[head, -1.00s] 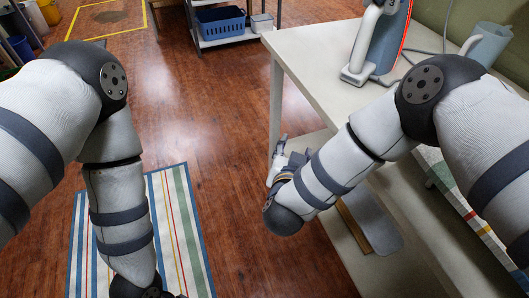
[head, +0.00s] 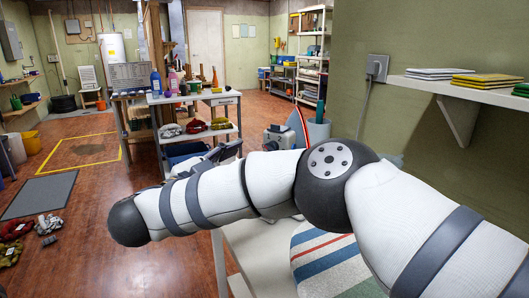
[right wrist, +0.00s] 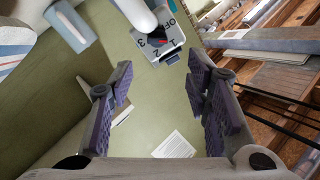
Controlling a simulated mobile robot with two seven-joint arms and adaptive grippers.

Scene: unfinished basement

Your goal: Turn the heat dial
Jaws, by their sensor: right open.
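The heat dial (right wrist: 159,39) is a small dark part with a red mark on the white-grey head of an appliance, ringed by OFF, 1, 2 and 3, in the right wrist view. Its exact setting is too small to tell. The appliance (head: 280,136) stands upright on the table in the head view, partly behind my arm, with a grey, red-edged plate. My right gripper (right wrist: 160,88) is open and empty, its purple-padded fingers spread below the dial in the picture, apart from it. It also shows in the head view (head: 226,152), left of the appliance. My left gripper is out of view.
The white table (head: 262,250) carries a striped cloth (head: 325,258). A grey-blue jug (head: 318,131) stands close right of the appliance. A wall shelf (head: 470,92) with folded cloths is at right. A loaded cart (head: 195,97) stands beyond; open floor lies left.

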